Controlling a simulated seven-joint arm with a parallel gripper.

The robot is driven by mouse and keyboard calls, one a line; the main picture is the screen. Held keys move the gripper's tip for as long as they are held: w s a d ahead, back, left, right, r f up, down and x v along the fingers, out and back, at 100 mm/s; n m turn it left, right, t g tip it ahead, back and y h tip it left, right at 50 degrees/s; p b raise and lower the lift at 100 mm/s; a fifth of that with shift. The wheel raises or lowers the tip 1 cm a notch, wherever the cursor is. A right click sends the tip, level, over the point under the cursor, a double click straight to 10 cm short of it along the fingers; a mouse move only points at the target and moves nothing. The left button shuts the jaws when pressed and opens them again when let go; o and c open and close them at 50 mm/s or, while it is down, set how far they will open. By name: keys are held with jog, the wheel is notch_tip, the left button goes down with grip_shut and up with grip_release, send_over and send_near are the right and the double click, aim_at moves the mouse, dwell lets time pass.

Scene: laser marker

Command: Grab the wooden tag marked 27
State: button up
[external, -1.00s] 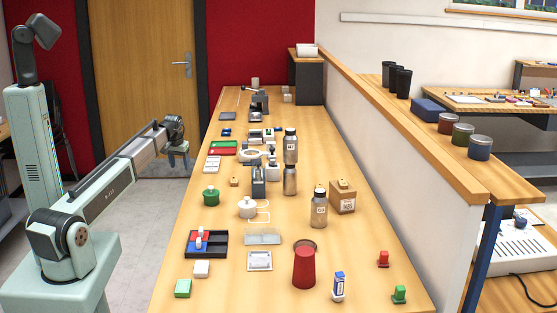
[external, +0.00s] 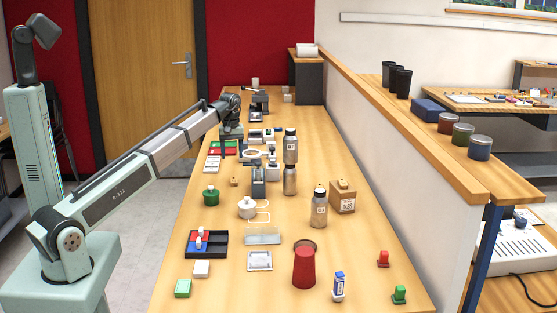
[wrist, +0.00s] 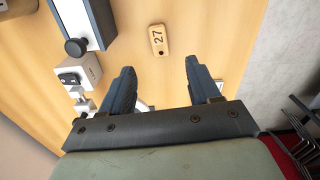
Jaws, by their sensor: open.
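The wooden tag marked 27 (wrist: 158,40) lies flat on the wooden bench in the wrist view, with a dark hole at one end. In the external view a small wooden tag (external: 234,181) lies on the bench behind the green pot; its marking is too small to read there. My gripper (wrist: 159,68) is open and empty, and the tag shows beyond the gap between its fingers. In the external view my gripper (external: 222,149) hangs over the left side of the bench, farther back than the tag and apart from it.
A grey device (external: 258,181) stands right of the tag. A green pot (external: 211,196) and a white pot (external: 247,207) stand in front. Bare bench surrounds the tag.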

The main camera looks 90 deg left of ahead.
aim_at(234, 180)
jog(key=shift+w+a+f, duration=0.1)
jog(key=shift+a+f, duration=0.05)
jog(key=shift+f, duration=5.4)
jog(key=shift+c, duration=0.3)
jog(key=c, duration=1.1)
